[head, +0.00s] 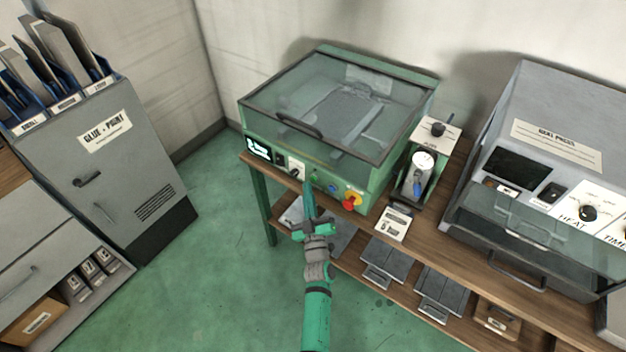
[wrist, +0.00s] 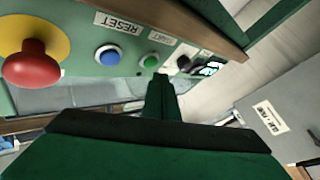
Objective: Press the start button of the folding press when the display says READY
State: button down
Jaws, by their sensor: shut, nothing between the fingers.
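The green folding press (head: 415,75) with a clear lid stands on the wooden bench in the head view. Its small display (head: 257,148) is lit at the front panel's left end; it also shows in the wrist view (wrist: 211,69). I cannot read its word surely. The green start button (wrist: 149,62), under a START label, sits beside the blue RESET button (wrist: 108,55). My gripper (head: 308,188) is shut and empty in front of the panel. In the wrist view its fingertips (wrist: 160,80) are close to the green button; I cannot tell whether they touch.
A red stop button (wrist: 30,65) on a yellow disc sits past the blue one. A black knob (wrist: 183,61) is on the other side. A small dispenser (head: 421,165) and a grey heated machine (head: 560,95) stand right of the press. Open floor (head: 200,260) lies left.

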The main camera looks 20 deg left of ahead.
jog(key=s, duration=0.1)
jog(key=s+a, duration=0.1)
jog(key=s, duration=0.2)
jog(key=shift+s+a, duration=0.35)
jog(key=shift+a, duration=0.05)
jog(key=shift+w, duration=0.15)
dwell(0.4)
jog(key=s+d+f+m+g+h, duration=0.1)
jog(key=s+d+f+m+h, duration=0.1)
jog(key=s+d, duration=0.7)
jog(key=s+d+f+m+h, duration=0.25)
jog(key=s+d, duration=0.35)
jog(key=s, duration=0.7)
jog(key=s+d+r+m+g+h, duration=0.1)
jog(key=s+r, duration=0.3)
jog(key=s, duration=0.6)
jog(key=s+d+r+m+g+h, duration=0.2)
jog(key=s+d+r+m+h, duration=0.1)
jog(key=s, duration=0.8)
notch_tip(320, 180, up, 2)
jog(key=shift+r+m, duration=0.2)
jog(key=shift+m, duration=0.65)
